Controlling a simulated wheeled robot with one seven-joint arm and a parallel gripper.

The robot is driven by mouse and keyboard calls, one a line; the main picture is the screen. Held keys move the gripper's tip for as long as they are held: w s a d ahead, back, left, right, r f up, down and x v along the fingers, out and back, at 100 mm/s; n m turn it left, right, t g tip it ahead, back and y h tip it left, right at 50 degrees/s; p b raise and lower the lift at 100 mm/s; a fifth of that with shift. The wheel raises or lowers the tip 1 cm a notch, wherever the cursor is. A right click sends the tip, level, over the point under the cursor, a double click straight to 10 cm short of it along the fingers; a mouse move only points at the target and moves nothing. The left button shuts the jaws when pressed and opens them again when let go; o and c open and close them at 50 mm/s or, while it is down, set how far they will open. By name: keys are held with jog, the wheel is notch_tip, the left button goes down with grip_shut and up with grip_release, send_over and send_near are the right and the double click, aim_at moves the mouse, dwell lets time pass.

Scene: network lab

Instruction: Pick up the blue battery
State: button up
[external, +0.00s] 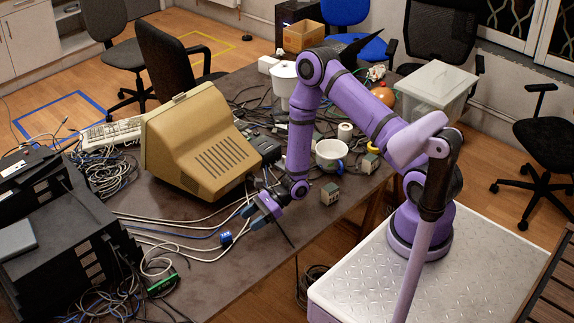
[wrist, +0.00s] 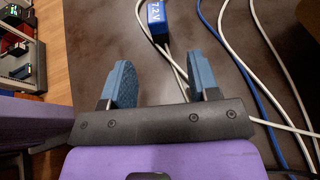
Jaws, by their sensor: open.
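The blue battery (wrist: 158,20) lies on the dark table near the top middle of the wrist view. It is a small blue block with "7.2V" printed on it. In the external view the blue battery (external: 226,239) lies among pale cables, left of my gripper. My gripper (external: 255,209) hangs low over the table. In the wrist view my gripper (wrist: 166,84) shows two blue fingers set apart with nothing between them. The battery is beyond the fingertips, roughly in line with the gap, and apart from them.
White and blue cables (wrist: 262,90) run over the table right of the battery. A beige monitor (external: 200,145) stands behind my gripper. Black computer cases (external: 60,235) stand at the left. A white cup (external: 330,154) and a small greenish box (external: 329,194) stand to the right.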

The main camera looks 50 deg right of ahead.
aim_at(226, 240)
jog(key=x, duration=1.1)
jog(key=shift+s+d+f, duration=0.15)
jog(key=shift+f, duration=0.15)
grip_shut()
